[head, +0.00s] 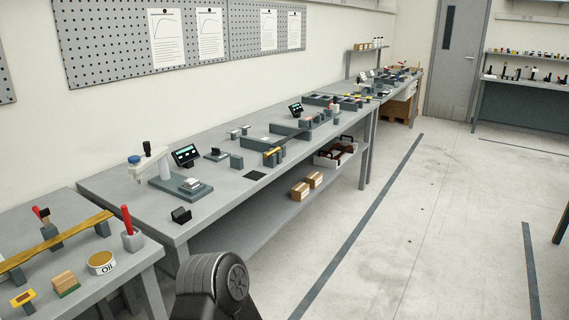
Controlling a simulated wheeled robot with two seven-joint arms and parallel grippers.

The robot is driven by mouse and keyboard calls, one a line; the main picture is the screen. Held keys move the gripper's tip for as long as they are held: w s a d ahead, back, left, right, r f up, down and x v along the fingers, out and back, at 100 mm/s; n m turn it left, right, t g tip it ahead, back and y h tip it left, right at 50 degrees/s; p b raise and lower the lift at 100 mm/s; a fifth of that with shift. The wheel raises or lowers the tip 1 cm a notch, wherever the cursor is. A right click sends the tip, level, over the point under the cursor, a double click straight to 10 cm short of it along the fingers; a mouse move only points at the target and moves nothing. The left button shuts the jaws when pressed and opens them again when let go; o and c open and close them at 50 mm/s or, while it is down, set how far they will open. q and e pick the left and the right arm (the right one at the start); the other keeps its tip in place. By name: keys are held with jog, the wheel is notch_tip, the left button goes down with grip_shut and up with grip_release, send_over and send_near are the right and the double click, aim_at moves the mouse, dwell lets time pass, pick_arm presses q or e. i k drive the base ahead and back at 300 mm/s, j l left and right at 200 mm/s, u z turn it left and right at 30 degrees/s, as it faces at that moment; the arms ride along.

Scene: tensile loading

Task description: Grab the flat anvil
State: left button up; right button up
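I cannot tell for sure which item is the flat anvil; the parts on the long grey workbench (225,195) are small from here. A press-like device (149,164) with a white arm and blue knob stands at its near end. Its dark base (168,193) carries a small light metal block (190,185). A small dark stand (216,153) and an upright grey block (236,161) sit farther along. A black angled piece (181,215) is near the front edge. Neither gripper shows; only a dark link of my own arm is at the bottom.
Cardboard boxes (300,190) sit on the lower shelf. The floor (400,240) to the right is clear.

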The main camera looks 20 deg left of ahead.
aim_at(192, 183)
jog(key=i+u, duration=0.15)
jog(key=i, duration=0.3)
jog(key=i+l+u, duration=0.15)
jog(key=i, duration=0.25)
jog(key=i+l+u, duration=0.2)
jog(key=i, duration=0.25)
jog(key=i+l+u, duration=0.15)
jog(key=i, duration=0.25)
jog(key=i+l+u, duration=0.3)
jog(key=u, duration=0.2)
jog(key=i+l+u, duration=0.7)
jog(key=l+u, duration=0.25)
jog(key=l, duration=0.15)
